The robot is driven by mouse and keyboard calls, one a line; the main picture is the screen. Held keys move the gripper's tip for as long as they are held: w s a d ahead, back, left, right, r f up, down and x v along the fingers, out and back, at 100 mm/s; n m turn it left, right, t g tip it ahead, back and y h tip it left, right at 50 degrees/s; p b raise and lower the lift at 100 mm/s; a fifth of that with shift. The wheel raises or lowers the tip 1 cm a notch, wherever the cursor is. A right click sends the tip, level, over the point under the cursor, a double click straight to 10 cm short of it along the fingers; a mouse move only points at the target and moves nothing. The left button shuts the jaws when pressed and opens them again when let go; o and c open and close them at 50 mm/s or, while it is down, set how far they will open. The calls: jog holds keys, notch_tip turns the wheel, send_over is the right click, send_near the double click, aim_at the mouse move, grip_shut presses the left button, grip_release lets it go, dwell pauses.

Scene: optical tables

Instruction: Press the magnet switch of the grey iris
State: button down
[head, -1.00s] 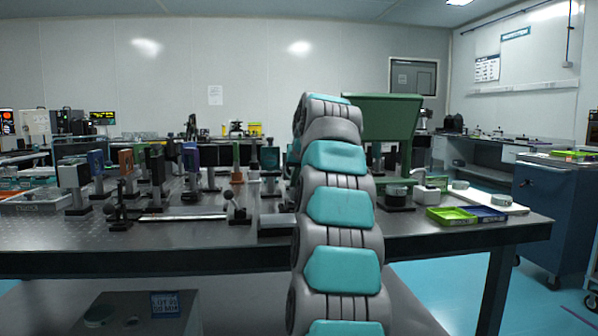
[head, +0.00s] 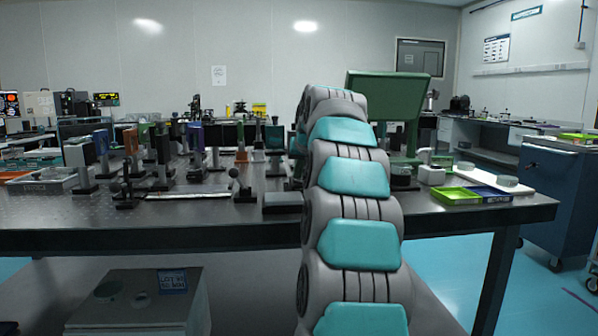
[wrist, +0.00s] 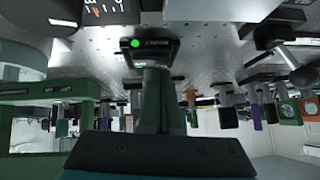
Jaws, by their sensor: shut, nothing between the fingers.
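In the wrist view, which looks upside down, my gripper (wrist: 153,78) is shut and empty. Its fingertips lie close to a small black block with a round green spot (wrist: 135,43) on the perforated tabletop; I cannot tell whether they touch it. I cannot tell whether this block is the magnet switch of the grey iris. In the head view my own arm hides the gripper and what lies in front of it. Several post-mounted optics stand left of the arm, and none can be clearly made out as the grey iris.
The optical table (head: 150,215) is crowded with posts and mounts at its left and middle. A large green panel (head: 388,95) stands right of my arm. A green tray (head: 455,196) and a blue tray (head: 490,193) lie at the right. A blue cabinet (head: 560,195) stands farther right.

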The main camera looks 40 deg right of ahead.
jog(key=shift+w+a+f, duration=0.1)
jog(key=shift+a+f, duration=0.1)
jog(key=shift+f, duration=0.15)
jog(key=shift+d, duration=0.15)
jog(key=shift+s+d+r, duration=0.15)
jog(key=shift+s+d, duration=0.3)
jog(key=shift+d, duration=0.2)
jog(key=shift+r, duration=0.1)
